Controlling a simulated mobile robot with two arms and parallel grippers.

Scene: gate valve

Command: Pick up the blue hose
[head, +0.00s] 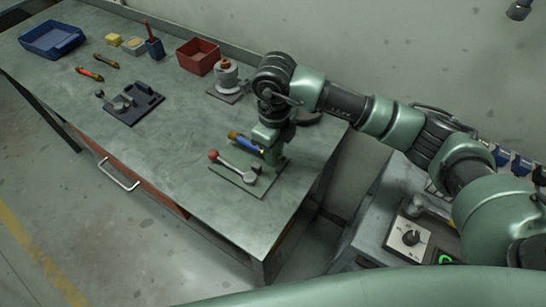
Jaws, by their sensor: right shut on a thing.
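The fingers hide part of that end. I cannot tell whether the hose touches the plate. My left gripper is not in view.
On the green table (170,150) stand a blue tray (52,39), a red bin (198,56), a round grey fitting (227,74) and a dark lever fixture (131,102). Two screwdriver-like tools (90,74) lie at the left. The table's front middle is clear.

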